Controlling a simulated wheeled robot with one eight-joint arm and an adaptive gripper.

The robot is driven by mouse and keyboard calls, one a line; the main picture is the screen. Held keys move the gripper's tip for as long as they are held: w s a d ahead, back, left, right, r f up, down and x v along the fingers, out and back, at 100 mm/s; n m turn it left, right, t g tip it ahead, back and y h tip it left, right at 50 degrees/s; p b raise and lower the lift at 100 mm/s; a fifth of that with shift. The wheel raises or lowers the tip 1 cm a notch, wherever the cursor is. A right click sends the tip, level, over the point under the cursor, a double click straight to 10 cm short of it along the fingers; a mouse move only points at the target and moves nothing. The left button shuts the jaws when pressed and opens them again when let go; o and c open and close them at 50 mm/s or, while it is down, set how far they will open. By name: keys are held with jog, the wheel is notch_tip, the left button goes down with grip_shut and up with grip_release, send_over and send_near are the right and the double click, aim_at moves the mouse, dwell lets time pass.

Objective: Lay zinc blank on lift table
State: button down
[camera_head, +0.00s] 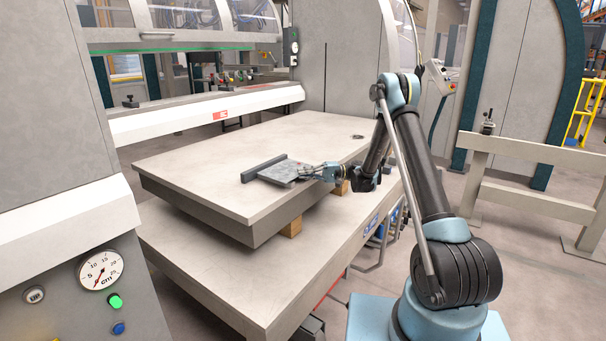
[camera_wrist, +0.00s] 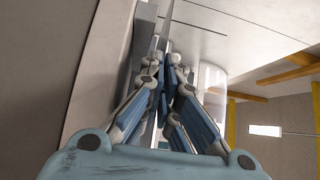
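The zinc blank (camera_head: 284,173) is a small flat grey sheet just over the right half of the lift table's broad pale top (camera_head: 200,180). It lies nearly flat; I cannot tell whether its underside touches the top. My gripper (camera_head: 311,173) reaches in from the right with its fingers closed on the blank's right edge. In the wrist view the blue fingers (camera_wrist: 168,62) come together on a thin grey edge (camera_wrist: 169,22), seen almost edge-on. The fingers hide the held part of the blank.
Wooden blocks (camera_head: 292,227) sit under the slab, above a lower pale deck (camera_head: 215,265). A rail fence (camera_head: 530,151) stands right.

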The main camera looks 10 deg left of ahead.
jog(key=shift+s+f, duration=0.3)
jog(key=shift+f, duration=0.25)
jog(key=c, duration=1.8)
grip_release()
jog(key=shift+w+f, duration=0.35)
jog(key=shift+o, duration=0.4)
jog(key=shift+s+r, duration=0.1)
jog(key=shift+r, duration=0.05)
jog(key=v, duration=1.2)
jog(key=shift+r, duration=0.2)
